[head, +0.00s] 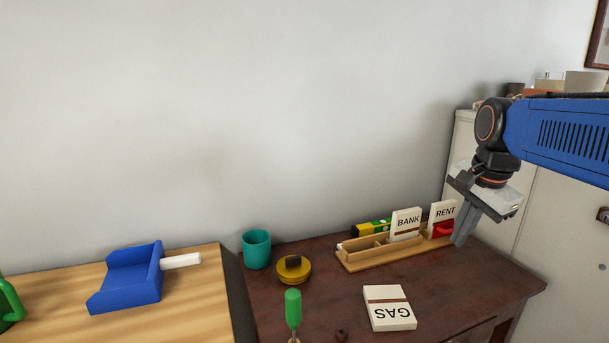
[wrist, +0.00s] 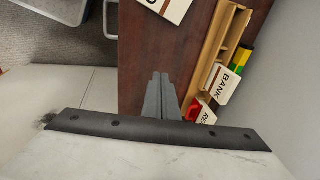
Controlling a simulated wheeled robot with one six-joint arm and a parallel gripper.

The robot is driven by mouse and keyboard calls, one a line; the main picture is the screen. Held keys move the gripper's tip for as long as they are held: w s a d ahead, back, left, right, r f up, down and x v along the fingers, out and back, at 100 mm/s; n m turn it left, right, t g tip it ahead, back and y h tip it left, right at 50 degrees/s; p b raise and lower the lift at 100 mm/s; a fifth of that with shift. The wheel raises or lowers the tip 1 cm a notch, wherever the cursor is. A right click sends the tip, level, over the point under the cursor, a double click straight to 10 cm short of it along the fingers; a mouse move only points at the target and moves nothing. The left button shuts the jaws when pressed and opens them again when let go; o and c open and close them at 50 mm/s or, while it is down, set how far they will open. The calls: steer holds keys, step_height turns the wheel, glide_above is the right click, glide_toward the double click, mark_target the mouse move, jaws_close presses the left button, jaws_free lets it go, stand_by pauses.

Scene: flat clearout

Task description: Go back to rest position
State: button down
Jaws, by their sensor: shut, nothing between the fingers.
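My gripper (head: 462,226) hangs at the right in the head view, pointing down, shut and empty. It is above the right part of the dark desk (head: 452,294), near the right end of a wooden rack (head: 385,258). In the wrist view its closed fingers (wrist: 160,98) show over the desk, beside the rack (wrist: 208,60). My blue arm reaches in from the right.
The rack holds BANK (head: 406,223) and RENT (head: 443,212) cards. A GAS card (head: 389,308) lies in front. A teal cup (head: 257,250), yellow-brown round item (head: 293,269) and green-handled tool (head: 293,308) are left. A blue dustpan (head: 130,278) lies on the light table. A pale cabinet (head: 545,200) stands right.

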steer(key=s+a+f+n+t, duration=0.1)
steer(key=s+a+f+n, duration=0.3)
steer(key=s+f+n, duration=0.9)
steer(key=s+f, duration=0.1)
steer(key=s, duration=0.3)
steer(key=shift+f+n+t, duration=0.25)
steer(key=shift+n+t, duration=0.05)
steer(key=shift+n, duration=0.1)
steer(key=shift+s+a, duration=0.1)
